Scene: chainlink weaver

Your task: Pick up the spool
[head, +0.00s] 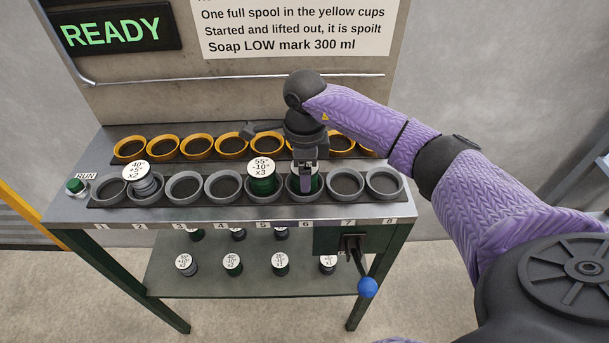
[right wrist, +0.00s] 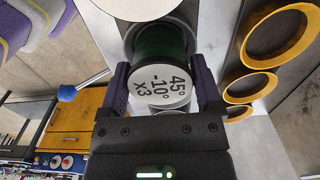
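A green spool (head: 316,183) with a white top stands in the grey cup at number 6 on the bench. In the right wrist view its label reads 45°, -10°, x3 on the spool (right wrist: 160,85). My right gripper (head: 306,188) is down at this cup, hiding much of the spool. In the right wrist view, the gripper (right wrist: 163,85) has one finger on each side of the spool, very close to it. I cannot tell whether the fingers touch it. My left gripper is out of view.
Another green spool (head: 263,178) stands in the cup just left, and a grey-blue spool (head: 144,179) in cup 2. Other grey cups look empty. Yellow cups (head: 197,146) line the back. Several spools sit on the lower shelf (head: 205,283). A blue-knobbed lever (head: 367,287) hangs in front.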

